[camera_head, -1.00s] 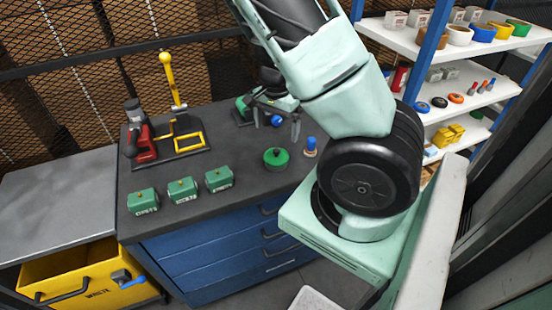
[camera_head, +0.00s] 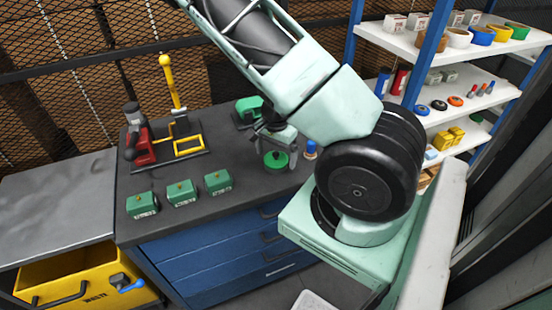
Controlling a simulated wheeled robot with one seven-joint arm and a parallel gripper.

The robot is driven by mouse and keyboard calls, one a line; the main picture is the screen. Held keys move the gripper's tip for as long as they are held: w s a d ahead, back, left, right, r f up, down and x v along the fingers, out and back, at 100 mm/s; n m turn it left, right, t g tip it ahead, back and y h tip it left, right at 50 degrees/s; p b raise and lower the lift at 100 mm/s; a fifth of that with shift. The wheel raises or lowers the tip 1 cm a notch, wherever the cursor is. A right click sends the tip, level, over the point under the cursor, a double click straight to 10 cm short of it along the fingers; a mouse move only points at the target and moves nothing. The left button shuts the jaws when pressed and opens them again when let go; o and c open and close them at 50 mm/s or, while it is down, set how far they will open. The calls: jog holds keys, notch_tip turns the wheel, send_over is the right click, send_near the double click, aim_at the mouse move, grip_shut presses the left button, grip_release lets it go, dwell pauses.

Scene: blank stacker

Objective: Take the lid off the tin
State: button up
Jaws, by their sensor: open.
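A round green lid with a small knob (camera_head: 276,160) shows on the dark bench top, right of the middle. I take it to be the tin's lid; the tin's body under it is hardly visible. My gripper (camera_head: 275,148) is open, pointing down over the lid, with one finger at its left and one at its right. The gripper covers the far part of the lid. I cannot tell whether the fingers touch it.
Three green boxes with knobs and labels (camera_head: 182,192) stand at the bench's front left. A red and yellow press tool (camera_head: 140,145) stands behind them. A blue-topped item (camera_head: 310,150) is close right of the lid. A green item (camera_head: 247,108) sits behind. Shelves (camera_head: 450,100) rise at right.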

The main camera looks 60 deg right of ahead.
jog(key=c, duration=1)
jog(key=shift+r, duration=0.1)
